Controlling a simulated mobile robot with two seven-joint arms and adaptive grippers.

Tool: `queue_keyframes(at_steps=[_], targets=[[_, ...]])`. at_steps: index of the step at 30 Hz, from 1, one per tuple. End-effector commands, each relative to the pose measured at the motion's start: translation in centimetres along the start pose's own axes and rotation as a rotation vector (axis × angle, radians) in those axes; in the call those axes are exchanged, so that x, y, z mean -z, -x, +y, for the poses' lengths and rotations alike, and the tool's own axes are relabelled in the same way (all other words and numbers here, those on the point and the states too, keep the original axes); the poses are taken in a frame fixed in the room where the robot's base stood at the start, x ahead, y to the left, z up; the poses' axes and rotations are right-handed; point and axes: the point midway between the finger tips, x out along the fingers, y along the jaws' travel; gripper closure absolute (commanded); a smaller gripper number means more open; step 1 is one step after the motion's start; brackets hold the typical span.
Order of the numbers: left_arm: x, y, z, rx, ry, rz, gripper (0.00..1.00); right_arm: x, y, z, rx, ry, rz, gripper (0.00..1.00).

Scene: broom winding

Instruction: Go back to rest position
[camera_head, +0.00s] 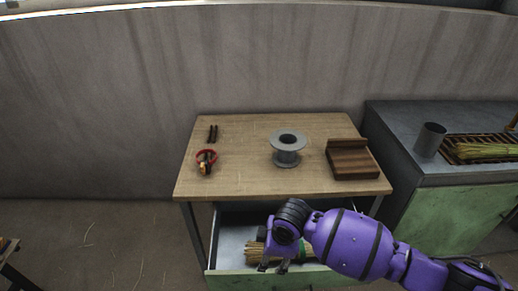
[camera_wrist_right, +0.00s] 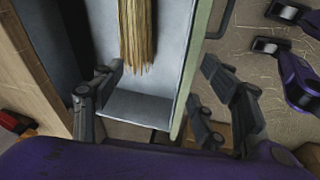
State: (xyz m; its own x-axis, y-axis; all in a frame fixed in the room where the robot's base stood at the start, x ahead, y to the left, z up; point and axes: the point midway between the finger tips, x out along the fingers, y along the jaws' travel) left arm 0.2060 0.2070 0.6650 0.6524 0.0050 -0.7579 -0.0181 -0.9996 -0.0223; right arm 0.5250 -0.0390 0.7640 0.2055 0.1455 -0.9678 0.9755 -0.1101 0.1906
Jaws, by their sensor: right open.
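My right gripper (camera_head: 273,265) is over the open drawer (camera_head: 228,226) under the wooden table. A bundle of straw bristles (camera_head: 253,252) lies in the drawer, partly hidden by my gripper and arm. In the right wrist view the gripper's fingers (camera_wrist_right: 165,88) are spread wide and empty. The straw bundle (camera_wrist_right: 136,35) lies on the grey drawer floor (camera_wrist_right: 135,107), ahead of the fingers and apart from them. My left gripper is not seen in the head view.
The wooden table (camera_head: 240,180) holds a grey spool (camera_head: 287,158), red-handled pliers (camera_head: 206,161), small dark tools (camera_head: 213,134) and a brown wooden block (camera_head: 351,160). A green cabinet (camera_head: 440,217) at the right carries a grey cup (camera_head: 430,139) and straw (camera_head: 485,151). Floor at the left is mostly clear.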

Motion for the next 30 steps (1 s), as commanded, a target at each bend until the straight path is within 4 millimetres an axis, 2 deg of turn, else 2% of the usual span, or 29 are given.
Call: queue_keyframes(at_steps=[1,3,6,10,14,17,20,23,26,29,30], targets=[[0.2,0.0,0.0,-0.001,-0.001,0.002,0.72,1.8,0.3,0.6,-0.044,-0.033,0.066,0.33],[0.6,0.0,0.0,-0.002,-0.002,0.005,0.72,4.1,0.8,1.2,-0.106,-0.100,0.171,0.33],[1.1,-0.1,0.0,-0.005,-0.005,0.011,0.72,6.2,1.4,1.4,-0.168,-0.199,0.299,0.33],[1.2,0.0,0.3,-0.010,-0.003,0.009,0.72,7.5,2.2,0.9,-0.230,-0.335,0.442,0.33],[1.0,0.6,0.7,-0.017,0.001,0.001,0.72,7.0,3.1,-0.1,-0.293,-0.506,0.571,0.33],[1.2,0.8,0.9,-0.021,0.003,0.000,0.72,4.9,3.9,-1.4,-0.352,-0.656,0.647,0.33],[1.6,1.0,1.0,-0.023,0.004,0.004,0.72,1.6,4.3,-3.3,-0.411,-0.801,0.685,0.33],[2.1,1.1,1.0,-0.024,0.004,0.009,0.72,-2.6,4.5,-6.1,-0.469,-0.935,0.683,0.33],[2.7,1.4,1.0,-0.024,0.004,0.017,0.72,-7.4,4.4,-9.9,-0.520,-1.055,0.642,0.33],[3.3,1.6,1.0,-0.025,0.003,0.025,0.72,-12.1,4.2,-14.8,-0.552,-1.160,0.562,0.33],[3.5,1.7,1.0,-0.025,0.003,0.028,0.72,-13.7,4.0,-17.0,-0.553,-1.197,0.523,0.33]])
